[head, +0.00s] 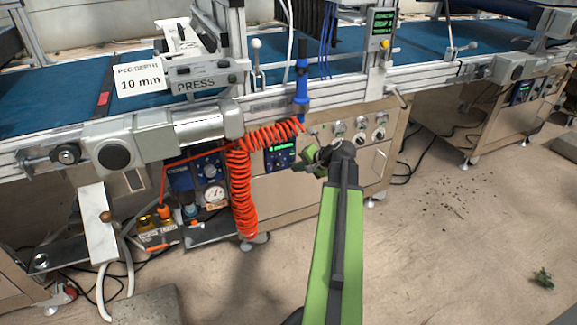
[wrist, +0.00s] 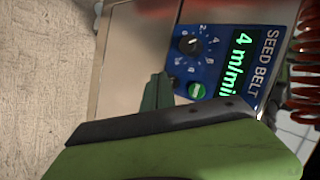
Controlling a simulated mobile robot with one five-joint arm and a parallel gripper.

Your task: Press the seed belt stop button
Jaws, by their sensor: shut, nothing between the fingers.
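The blue seed belt panel (wrist: 228,22) shows up close and turned sideways in the wrist view, with a lit display (wrist: 238,62) reading "4 m/min". A black dial (wrist: 190,45) and a green button with a white mark (wrist: 196,90) sit on it. I cannot make out a stop button; my fingers cover part of the panel's edge beside the green button. My gripper (wrist: 162,80) is shut and empty, its tips close to that edge; I cannot tell whether they touch. In the head view my gripper (head: 312,158) is just right of the panel (head: 280,146).
An orange coiled hose (head: 242,190) hangs just left of the panel. Several knobs (head: 360,138) line the cabinet front to the right. A blue conveyor belt (head: 420,40) runs above. The floor (head: 450,240) at right is open, with scattered dark crumbs.

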